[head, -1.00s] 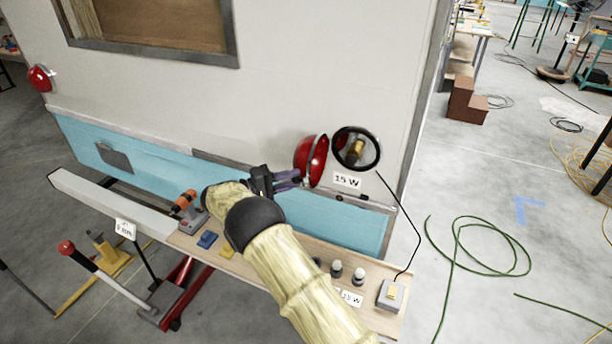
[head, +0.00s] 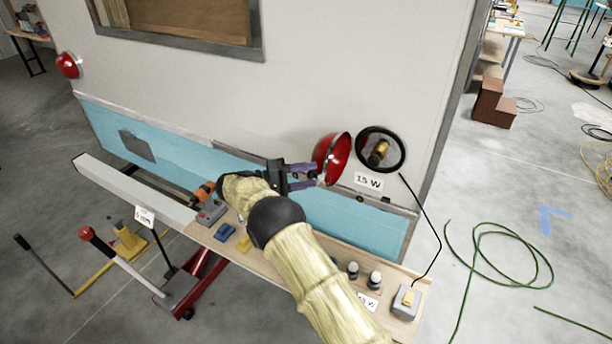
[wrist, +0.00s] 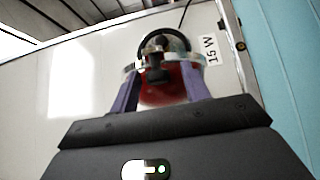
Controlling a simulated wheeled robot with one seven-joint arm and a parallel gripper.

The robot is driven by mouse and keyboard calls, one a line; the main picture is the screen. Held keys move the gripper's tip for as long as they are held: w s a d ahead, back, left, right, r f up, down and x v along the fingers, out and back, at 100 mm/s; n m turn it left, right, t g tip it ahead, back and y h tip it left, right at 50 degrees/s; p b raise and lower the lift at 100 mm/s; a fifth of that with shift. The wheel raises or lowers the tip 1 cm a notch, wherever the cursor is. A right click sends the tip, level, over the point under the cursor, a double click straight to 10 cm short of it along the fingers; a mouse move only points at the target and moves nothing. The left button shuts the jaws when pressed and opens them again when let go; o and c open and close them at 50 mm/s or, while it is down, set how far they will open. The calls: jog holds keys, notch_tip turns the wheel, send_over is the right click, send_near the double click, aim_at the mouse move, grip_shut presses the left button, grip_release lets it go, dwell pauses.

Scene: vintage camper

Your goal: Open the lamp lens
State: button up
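The red lamp lens (head: 333,158) is swung out to the left of the round black-rimmed lamp housing (head: 402,148) on the camper wall. The brass bulb socket (head: 378,152) is exposed inside the housing. My gripper (head: 315,177) is at the lens's left, outer side. In the wrist view, the purple fingers of my gripper (wrist: 161,88) are spread apart, with the red lens (wrist: 165,90) showing between and beyond them. Whether the fingertips touch the lens is unclear. The housing (wrist: 150,42) shows behind the lens.
A narrow wooden shelf (head: 225,256) below carries blue and yellow blocks, small bulbs (head: 375,279) and a grey switch box (head: 406,301) with a black cable. A "15 W" label (head: 368,181) is below the housing.

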jog(key=shift+a+r, duration=0.1)
jog(key=b+v, duration=0.2)
jog(key=v, duration=0.5)
jog(key=shift+a+b, duration=0.15)
jog(key=shift+b, duration=0.25)
